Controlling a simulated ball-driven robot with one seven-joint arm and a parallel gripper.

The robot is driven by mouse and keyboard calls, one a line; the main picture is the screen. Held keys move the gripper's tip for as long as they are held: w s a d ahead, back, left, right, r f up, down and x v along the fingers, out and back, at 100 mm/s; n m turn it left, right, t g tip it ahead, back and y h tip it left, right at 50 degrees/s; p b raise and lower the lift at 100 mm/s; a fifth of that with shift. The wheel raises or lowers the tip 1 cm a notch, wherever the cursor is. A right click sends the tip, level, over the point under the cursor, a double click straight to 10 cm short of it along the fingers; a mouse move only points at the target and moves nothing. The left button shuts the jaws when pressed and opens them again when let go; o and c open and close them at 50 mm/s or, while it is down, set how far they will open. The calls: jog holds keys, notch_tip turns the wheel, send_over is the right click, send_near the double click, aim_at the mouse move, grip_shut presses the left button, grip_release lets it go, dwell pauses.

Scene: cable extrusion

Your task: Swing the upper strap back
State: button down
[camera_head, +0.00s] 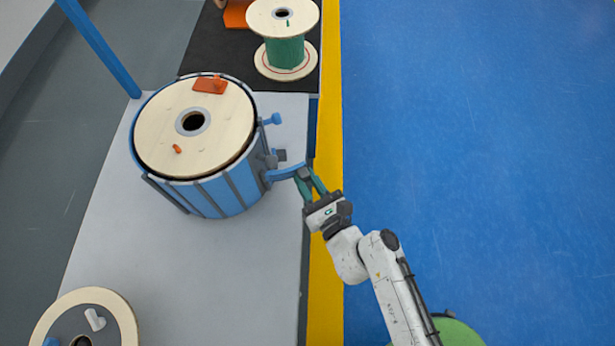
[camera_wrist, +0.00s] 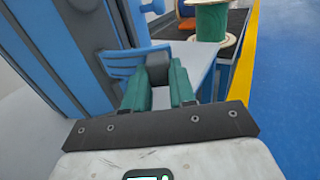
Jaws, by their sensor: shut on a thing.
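The upper strap (camera_head: 283,173) is a curved blue bar that sticks out from the right side of a blue slatted holder (camera_head: 222,192). In the wrist view the strap (camera_wrist: 128,58) ends in a dark grey tip (camera_wrist: 157,69). My gripper (camera_head: 308,180) has green fingers and is shut on the strap's outer end. The wrist view shows the gripper (camera_wrist: 159,82) with one finger on each side of the tip. A wooden-topped spool (camera_head: 155,125) sits inside the holder. The fingers partly hide the strap's end.
A blue knob (camera_head: 272,119) juts from the holder above the strap. A green spool (camera_head: 285,50) stands on a black surface behind. Another spool (camera_head: 120,310) is at lower left.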

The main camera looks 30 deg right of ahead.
jog(key=shift+s+a, duration=0.2)
jog(key=shift+a, duration=0.2)
jog(key=shift+a+y, duration=0.25)
jog(key=shift+y, duration=0.05)
dwell(0.9)
jog(key=c, duration=0.9)
grip_release()
jog(key=shift+d, duration=0.1)
jog(key=shift+s, duration=0.1)
jog(key=s, duration=0.3)
jog(key=s+b, duration=0.1)
jog(key=s, duration=0.3)
jog(key=s+b, duration=0.1)
jog(key=s, duration=0.2)
jog(key=shift+s+a, duration=0.3)
jog(key=shift+s, duration=0.05)
